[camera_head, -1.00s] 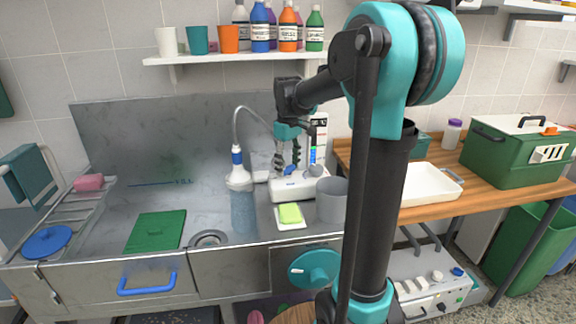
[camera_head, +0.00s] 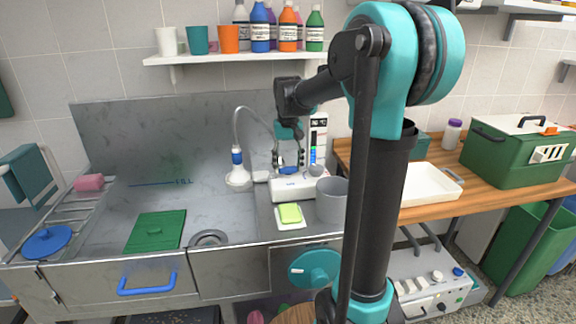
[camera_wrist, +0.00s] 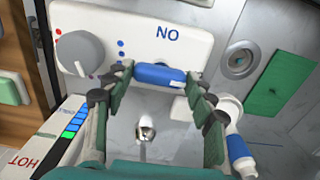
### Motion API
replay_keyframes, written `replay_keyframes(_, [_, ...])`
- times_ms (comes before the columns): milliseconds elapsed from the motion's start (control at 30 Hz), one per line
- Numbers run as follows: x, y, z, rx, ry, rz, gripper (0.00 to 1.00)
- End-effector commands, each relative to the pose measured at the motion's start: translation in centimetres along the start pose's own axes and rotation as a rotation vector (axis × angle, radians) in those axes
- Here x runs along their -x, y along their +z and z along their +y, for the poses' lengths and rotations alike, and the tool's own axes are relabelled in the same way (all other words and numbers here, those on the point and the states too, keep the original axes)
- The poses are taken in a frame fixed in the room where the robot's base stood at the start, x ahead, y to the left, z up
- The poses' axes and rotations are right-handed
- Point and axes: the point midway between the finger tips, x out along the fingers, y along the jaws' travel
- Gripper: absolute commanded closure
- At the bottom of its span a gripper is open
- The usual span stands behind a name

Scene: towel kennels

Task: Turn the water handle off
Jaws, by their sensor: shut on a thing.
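The blue water handle (camera_head: 289,170) sits on the white faucet housing (camera_head: 290,190), beside the sink. In the wrist view the handle (camera_wrist: 160,75) lies crosswise between the two fingers of my gripper (camera_wrist: 161,82), which is shut on it. A label on the housing next to it reads "NO" in this view. In the head view my gripper (camera_head: 288,161) reaches down onto the handle. The blue and white spray head (camera_head: 238,172) hangs over the sink (camera_head: 205,215), with no water stream showing below it.
A grey knob (camera_wrist: 82,53) sits beside the handle. A column with a coloured scale (camera_head: 319,140) stands just behind it. A grey cup (camera_head: 331,205) and a yellow-green sponge (camera_head: 290,213) are in front. A shelf of bottles (camera_head: 240,57) hangs above.

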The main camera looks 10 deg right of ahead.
Motion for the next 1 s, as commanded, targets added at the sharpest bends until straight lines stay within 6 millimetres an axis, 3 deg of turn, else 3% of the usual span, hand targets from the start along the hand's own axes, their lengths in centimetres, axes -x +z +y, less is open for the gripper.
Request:
replay_keyframes(467, [0.03, -0.04, 0.01, -0.017, 0.000, 0.001, 0.74])
replay_keyframes(500, [0.03, -0.04, 0.01, -0.017, 0.000, 0.001, 0.44])
replay_keyframes(667, [0.02, -0.03, 0.01, -0.016, 0.000, 0.001, 0.24])
replay_keyframes(1000, [0.20, -0.01, 0.00, -0.016, 0.000, 0.000, 0.24])
